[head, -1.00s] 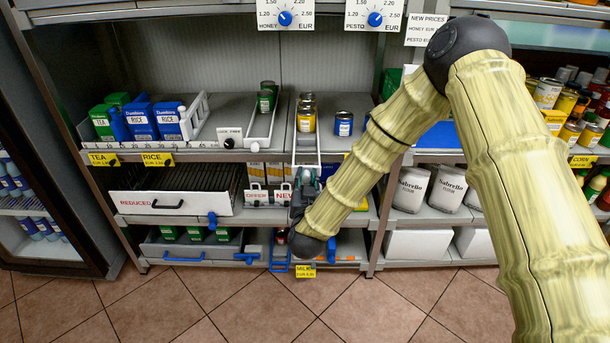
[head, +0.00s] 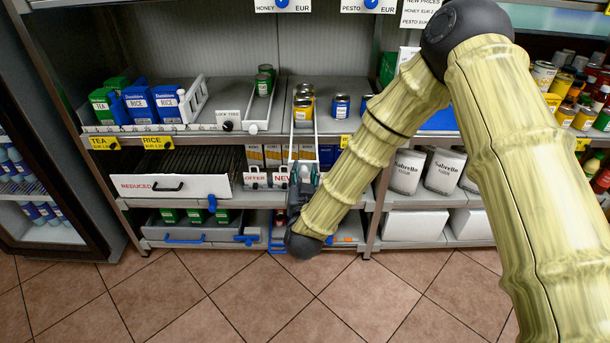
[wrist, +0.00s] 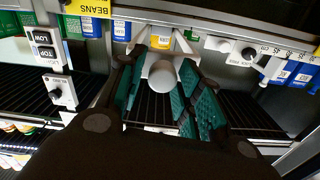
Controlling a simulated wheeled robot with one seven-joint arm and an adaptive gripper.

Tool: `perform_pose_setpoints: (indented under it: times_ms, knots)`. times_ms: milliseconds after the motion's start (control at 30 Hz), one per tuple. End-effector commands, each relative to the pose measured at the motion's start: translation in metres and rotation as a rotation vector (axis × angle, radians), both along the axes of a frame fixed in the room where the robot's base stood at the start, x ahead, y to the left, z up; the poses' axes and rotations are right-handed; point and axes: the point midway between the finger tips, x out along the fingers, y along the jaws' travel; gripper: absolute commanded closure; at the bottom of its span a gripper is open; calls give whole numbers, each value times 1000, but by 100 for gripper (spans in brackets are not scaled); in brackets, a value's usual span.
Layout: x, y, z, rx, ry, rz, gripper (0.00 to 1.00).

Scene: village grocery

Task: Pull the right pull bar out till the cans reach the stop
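The right pull bar (head: 304,142) is a narrow light tray that juts out past the shelf's front edge. Yellow-labelled cans (head: 303,108) stand in it, behind the edge. In the wrist view, its round white knob (wrist: 163,73) sits between my teal finger pads, and a yellow can label (wrist: 160,40) shows beyond. In the head view, my gripper (head: 301,182) hangs at the bar's front end, partly hidden by my arm. The stop is not discernible.
The left pull bar (head: 250,127) with green cans (head: 264,80) is flush with the shelf front. Blue cans (head: 341,106) stand to the right. OFFER and NEW cards (head: 256,179) and a REDUCED drawer (head: 170,187) lie below. The floor in front is clear.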

Motion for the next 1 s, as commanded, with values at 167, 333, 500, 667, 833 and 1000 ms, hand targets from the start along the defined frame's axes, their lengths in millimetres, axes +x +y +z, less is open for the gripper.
perform_pose_setpoints:
  times_ms: [167, 333, 500, 667, 833, 1000]
  knots:
    - [-1, 1, -1, 0, 2, 2, 52]
    - [-1, 1, -1, 1, 3, 2, 52]
    - [-11, -1, -1, 0, 4, 2, 52]
    - [-36, -3, -2, 0, 5, 4, 52]
    - [-68, -5, -2, -1, 5, 4, 52]
    - [-95, -7, -2, 0, 4, 4, 52]
